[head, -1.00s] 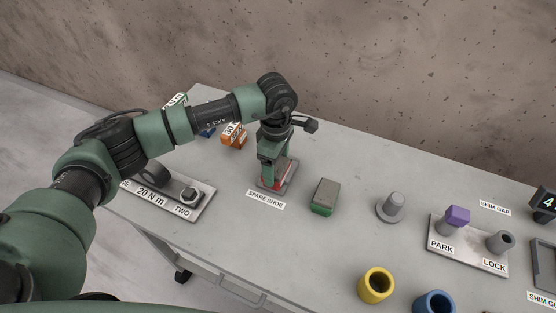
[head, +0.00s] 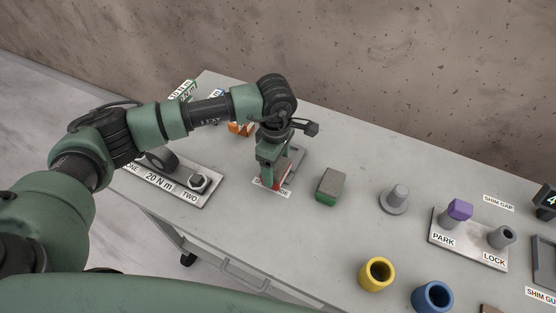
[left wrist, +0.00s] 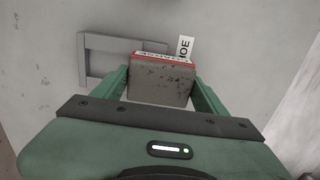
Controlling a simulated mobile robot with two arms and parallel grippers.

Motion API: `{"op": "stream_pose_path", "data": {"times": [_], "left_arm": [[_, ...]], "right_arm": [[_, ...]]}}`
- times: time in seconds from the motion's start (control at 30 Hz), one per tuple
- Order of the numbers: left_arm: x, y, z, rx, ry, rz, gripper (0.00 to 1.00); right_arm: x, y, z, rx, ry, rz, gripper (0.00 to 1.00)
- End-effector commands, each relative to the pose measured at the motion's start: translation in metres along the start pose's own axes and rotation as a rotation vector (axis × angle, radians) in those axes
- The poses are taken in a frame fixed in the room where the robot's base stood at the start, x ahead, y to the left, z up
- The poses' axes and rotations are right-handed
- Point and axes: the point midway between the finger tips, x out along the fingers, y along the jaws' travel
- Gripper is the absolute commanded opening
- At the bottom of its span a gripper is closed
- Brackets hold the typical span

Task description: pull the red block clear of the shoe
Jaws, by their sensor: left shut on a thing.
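My left gripper (head: 274,182) is shut on the red block (head: 284,183), pointing down by the front of the spare shoe. In the left wrist view the block (left wrist: 160,84) sits between both fingers, with a speckled grey face, a red edge and a white label. The shoe (head: 297,160) is a low grey tray behind the gripper. In the left wrist view the shoe (left wrist: 101,62) shows a bare floor, and the block overlaps its right end. I cannot tell whether they touch. My right gripper is out of view.
A green-bottomed grey block (head: 331,186) stands just right of the gripper. A plate with a nut (head: 197,183) lies to the left, an orange block (head: 240,128) behind. Yellow (head: 377,274) and blue (head: 433,297) cups stand at the front right. The slab in front is clear.

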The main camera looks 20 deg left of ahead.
Motion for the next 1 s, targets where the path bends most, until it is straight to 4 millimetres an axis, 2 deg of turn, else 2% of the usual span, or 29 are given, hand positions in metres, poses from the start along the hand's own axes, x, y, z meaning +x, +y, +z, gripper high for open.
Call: {"op": "stream_pose_path", "data": {"times": [0.5, 1.0], "left_arm": [[-0.001, -0.021, 0.000, 0.000, -0.001, -0.001, 0.17], [-0.004, -0.025, 0.000, 0.001, -0.001, 0.000, 0.17]], "right_arm": [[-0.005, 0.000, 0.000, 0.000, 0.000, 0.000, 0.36], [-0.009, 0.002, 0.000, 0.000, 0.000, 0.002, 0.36]]}}
